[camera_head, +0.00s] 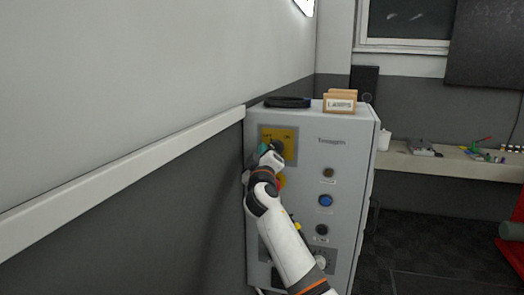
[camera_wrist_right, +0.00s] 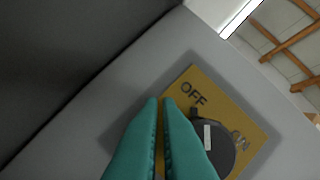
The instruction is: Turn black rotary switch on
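The black rotary switch (camera_wrist_right: 222,148) sits on a yellow plate (camera_wrist_right: 198,82) marked OFF and ON. Its white mark is on the side nearer the word OFF; ON is to the right. In the head view the yellow plate (camera_head: 290,147) is at the top left of a grey cabinet (camera_head: 345,150). My right gripper (camera_wrist_right: 160,101) has its teal fingers together with nothing between them, in front of the plate and left of the switch. The right finger hides part of the switch's left edge; I cannot tell whether they touch. My left gripper is not in view.
The cabinet front also has a blue button (camera_head: 326,200) and dark knobs below and above it. A wooden card box (camera_head: 341,103) and a black ring-shaped item (camera_head: 287,102) lie on top. A wall stands close on the left; a bench (camera_head: 440,163) is at right.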

